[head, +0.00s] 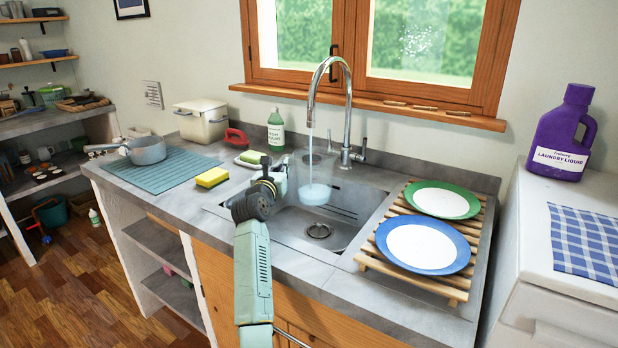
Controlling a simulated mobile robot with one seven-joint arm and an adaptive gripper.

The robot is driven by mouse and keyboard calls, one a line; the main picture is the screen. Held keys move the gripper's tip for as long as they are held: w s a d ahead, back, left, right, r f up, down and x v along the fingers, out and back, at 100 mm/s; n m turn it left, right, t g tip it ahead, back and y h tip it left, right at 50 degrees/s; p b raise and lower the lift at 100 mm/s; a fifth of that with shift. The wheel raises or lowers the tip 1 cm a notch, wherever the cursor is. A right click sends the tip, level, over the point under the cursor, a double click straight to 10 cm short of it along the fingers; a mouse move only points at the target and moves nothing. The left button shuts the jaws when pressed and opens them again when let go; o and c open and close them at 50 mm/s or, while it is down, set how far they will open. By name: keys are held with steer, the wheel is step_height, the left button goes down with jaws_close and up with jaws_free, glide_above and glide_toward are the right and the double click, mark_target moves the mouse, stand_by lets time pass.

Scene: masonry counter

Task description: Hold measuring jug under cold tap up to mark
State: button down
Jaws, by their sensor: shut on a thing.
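The measuring jug (315,194) is in the head view, under the tap and above the sink basin. It looks clear, with pale blue water in its lower part; its upper walls are hard to make out and its mark is too small to read. The curved metal tap (346,105) stands behind the sink, and a thin stream runs from its spout down into the jug. My gripper (278,176) is at the left of the jug, shut on it, probably at the handle side. My arm hides the front left sink edge, and the exact grip is unclear.
A wooden rack (455,292) with a green-rimmed plate (441,200) and a blue-rimmed plate (422,246) stands right of the sink. A yellow sponge (212,177), soap bottle (276,130) and saucepan (148,150) are left. The sink's (345,240) visible floor is clear.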

steer(key=shift+w+a+r, duration=0.1)
steer(key=shift+a+r, duration=0.05)
steer(key=shift+w+a, duration=0.25)
steer(key=shift+w, duration=0.1)
steer(key=shift+s+d, duration=0.1)
steer(key=shift+s, duration=0.05)
steer(key=shift+s+d, duration=0.3)
steer(key=shift+s, duration=0.05)
steer(key=shift+a, duration=0.1)
stand_by(0.3)
steer(key=s+a, duration=0.5)
steer(key=a, duration=0.1)
stand_by(0.7)
steer(key=shift+s, duration=0.15)
stand_by(1.0)
